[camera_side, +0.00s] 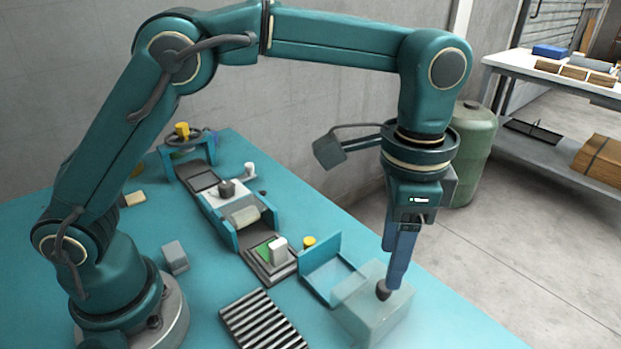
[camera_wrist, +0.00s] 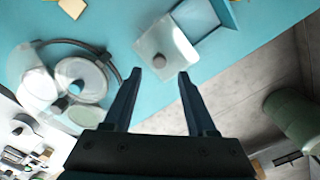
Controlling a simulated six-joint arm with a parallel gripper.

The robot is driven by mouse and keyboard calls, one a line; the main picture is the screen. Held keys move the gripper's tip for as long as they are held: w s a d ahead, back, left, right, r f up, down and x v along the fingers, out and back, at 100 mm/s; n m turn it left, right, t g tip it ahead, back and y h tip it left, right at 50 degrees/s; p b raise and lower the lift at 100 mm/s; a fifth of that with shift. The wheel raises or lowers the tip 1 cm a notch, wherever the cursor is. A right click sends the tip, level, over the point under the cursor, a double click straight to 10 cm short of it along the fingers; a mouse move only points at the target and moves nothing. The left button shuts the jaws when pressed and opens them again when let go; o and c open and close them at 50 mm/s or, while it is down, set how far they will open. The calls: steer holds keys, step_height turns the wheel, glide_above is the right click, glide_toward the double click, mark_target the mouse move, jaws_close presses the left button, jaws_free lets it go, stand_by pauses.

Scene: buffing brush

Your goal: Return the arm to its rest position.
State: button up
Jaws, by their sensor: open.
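My gripper (camera_side: 393,280) points down at the right of the teal table (camera_side: 190,235). Its fingertips appear close to a dark rounded piece (camera_side: 383,291) at the top of a pale, see-through box (camera_side: 372,318); I cannot tell whether they touch. In the wrist view my gripper (camera_wrist: 158,74) has its two fingers apart, with nothing held between them. The pale box shows just beyond the fingertips there (camera_wrist: 175,45), with the dark piece (camera_wrist: 159,61) on it. The arm is stretched out over the table, away from its base.
A slatted rack (camera_side: 262,322), a teal open-fronted tray (camera_side: 330,270) and a bench fixture (camera_side: 235,208) stand left of the gripper. A green cylinder (camera_side: 475,150) stands behind on the floor. A shelf bench (camera_side: 550,75) is at far right. The space above the table is open.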

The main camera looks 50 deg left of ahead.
steer(key=s+a+r+n+t, duration=0.3)
steer(key=a+r+n, duration=0.1)
steer(key=a+r, duration=0.65)
steer(key=s+a+f+n+t, duration=0.2)
steer(key=s+a+f+n, duration=0.3)
steer(key=s, duration=0.4)
steer(key=shift+s+a+f+t, duration=0.3)
steer(key=shift+a+f, duration=0.2)
steer(key=shift+f, duration=0.55)
